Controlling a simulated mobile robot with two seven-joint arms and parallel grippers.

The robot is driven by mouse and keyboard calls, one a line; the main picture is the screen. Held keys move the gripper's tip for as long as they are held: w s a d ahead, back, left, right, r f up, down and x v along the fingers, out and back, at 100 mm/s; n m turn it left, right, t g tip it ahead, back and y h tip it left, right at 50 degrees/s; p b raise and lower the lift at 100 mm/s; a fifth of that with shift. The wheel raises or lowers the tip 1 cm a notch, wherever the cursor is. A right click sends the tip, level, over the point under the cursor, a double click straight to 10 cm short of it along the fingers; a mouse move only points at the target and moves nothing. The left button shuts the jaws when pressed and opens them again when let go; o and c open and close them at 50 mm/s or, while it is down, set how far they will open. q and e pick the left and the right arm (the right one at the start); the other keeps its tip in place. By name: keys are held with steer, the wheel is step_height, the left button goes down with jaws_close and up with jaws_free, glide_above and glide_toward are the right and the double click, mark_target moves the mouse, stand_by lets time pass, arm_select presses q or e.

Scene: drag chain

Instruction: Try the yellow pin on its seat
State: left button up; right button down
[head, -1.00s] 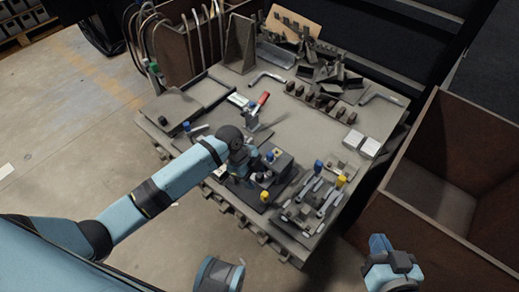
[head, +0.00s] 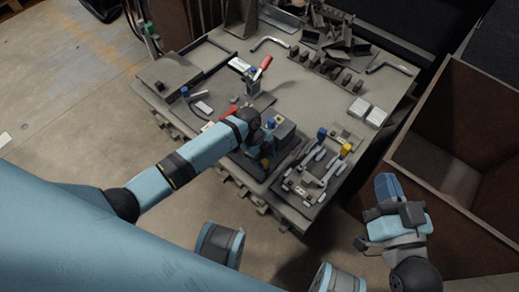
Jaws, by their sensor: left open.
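A yellow-topped pin (head: 345,150) stands upright on the metal fixture (head: 318,180) at the table's right front, beside a blue-topped pin (head: 322,133). Another yellow piece (head: 265,163) shows low beside my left gripper (head: 257,150), at a dark block (head: 285,137) with a blue-topped piece (head: 271,124) by it. My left gripper points down there, open; my wrist hides most of its fingers. Whether it touches the yellow piece cannot be told. My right gripper (head: 388,195) is off the table at the right; its jaws cannot be made out.
A red-handled clamp (head: 260,74) stands behind my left wrist. Dark blocks (head: 325,66) and bent bars line the table's back. Two pale blocks (head: 368,112) sit at the right edge. A large brown bin (head: 465,160) stands right of the table. The middle tabletop is clear.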

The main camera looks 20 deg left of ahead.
mark_target(265, 161)
arm_select(q)
steer(key=shift+x, duration=0.8)
arm_select(e)
steer(key=shift+a+r+y, duration=0.2)
steer(key=shift+r+y, duration=0.1)
steer(key=shift+r, duration=0.2)
arm_select(q)
steer(key=shift+c, duration=0.2)
